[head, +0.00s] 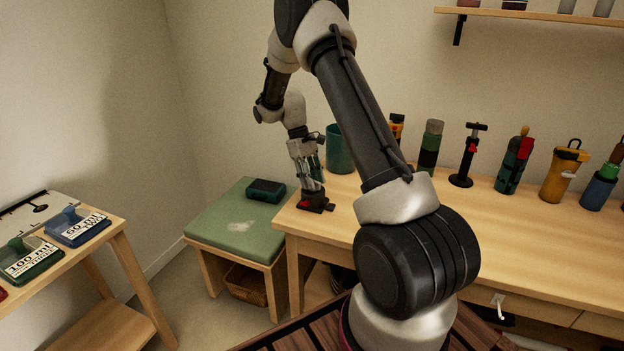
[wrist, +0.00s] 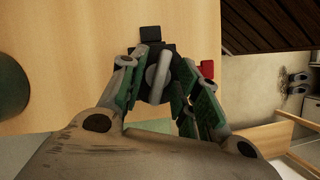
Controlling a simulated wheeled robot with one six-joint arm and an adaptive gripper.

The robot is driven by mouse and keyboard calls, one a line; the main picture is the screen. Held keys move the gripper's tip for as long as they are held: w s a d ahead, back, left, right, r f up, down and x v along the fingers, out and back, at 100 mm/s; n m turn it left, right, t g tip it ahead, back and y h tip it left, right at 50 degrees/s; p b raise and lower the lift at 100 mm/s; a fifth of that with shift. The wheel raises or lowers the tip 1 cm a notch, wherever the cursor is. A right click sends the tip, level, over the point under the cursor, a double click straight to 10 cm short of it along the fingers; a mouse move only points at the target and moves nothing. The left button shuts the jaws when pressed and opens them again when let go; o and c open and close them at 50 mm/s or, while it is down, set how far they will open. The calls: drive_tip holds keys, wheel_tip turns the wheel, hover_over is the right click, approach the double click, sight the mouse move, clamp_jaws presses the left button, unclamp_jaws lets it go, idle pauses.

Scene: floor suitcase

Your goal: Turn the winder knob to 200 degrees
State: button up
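The winder (head: 315,204) is a small dark device with a red part, standing at the left front corner of the wooden workbench. In the wrist view its dark knob (wrist: 155,90) carries a pale grey bar that lies slightly tilted from upright. My gripper (head: 311,184) points down over the winder. In the wrist view my gripper (wrist: 158,80) has its green-padded fingers on either side of the knob. I cannot tell whether the pads touch it. The fingers hide part of the winder, and no degree marks can be read.
A teal cup (head: 340,150) stands close behind my gripper. Several tools and bottles, such as a yellow flask (head: 562,174), line the back of the workbench (head: 450,220). A green-topped stool (head: 235,222) with a dark teal box (head: 266,190) stands left of it. The bench front is clear.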

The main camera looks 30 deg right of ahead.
drive_tip(key=shift+r, duration=0.1)
drive_tip(key=v, duration=1.1)
drive_tip(key=shift+r, duration=0.4)
drive_tip(key=shift+w, duration=0.15)
idle(1.2)
